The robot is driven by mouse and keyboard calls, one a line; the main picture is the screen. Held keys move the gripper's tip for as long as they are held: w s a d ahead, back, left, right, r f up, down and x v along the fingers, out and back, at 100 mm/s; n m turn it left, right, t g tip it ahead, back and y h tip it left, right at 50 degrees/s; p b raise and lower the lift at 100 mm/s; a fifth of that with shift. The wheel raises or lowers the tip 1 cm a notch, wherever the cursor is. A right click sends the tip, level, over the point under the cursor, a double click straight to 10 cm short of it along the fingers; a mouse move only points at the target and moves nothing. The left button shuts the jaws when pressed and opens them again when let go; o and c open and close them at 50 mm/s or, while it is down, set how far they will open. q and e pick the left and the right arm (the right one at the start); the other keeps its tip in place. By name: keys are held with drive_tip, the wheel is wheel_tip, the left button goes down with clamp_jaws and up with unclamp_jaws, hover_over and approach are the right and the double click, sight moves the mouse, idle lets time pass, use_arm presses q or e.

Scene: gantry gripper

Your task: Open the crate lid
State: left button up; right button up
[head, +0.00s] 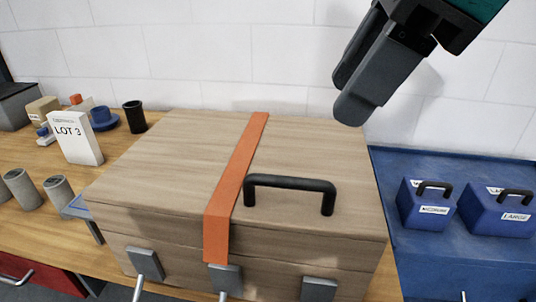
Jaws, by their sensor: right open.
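The wooden crate (130,268) stands in the middle of the head view. Its lid (170,160) lies flat and closed on the body, with a black handle (290,182) near its front edge. An orange strap (236,185) runs over the lid from back to front and hangs down the front face. Grey latch plates (146,262) sit along the crate's front. My right gripper (352,98) is at the upper right, above the crate's back right part and apart from it. It is open with nothing visible between its fingers. My left gripper is out of view.
Blue weights (485,230) with black handles stand on a blue surface (415,255) to the right. A white "LOT 3" sign (77,138), grey cylinders (22,188) and a black cup (134,117) stand at left. A white block wall (230,50) is behind.

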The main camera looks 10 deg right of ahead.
sight(288, 178)
drive_tip(key=x, duration=1.2)
drive_tip(key=shift+a+f, duration=0.1)
drive_tip(key=shift+f, duration=0.3)
drive_tip(key=shift+c, duration=0.3)
clamp_jaws()
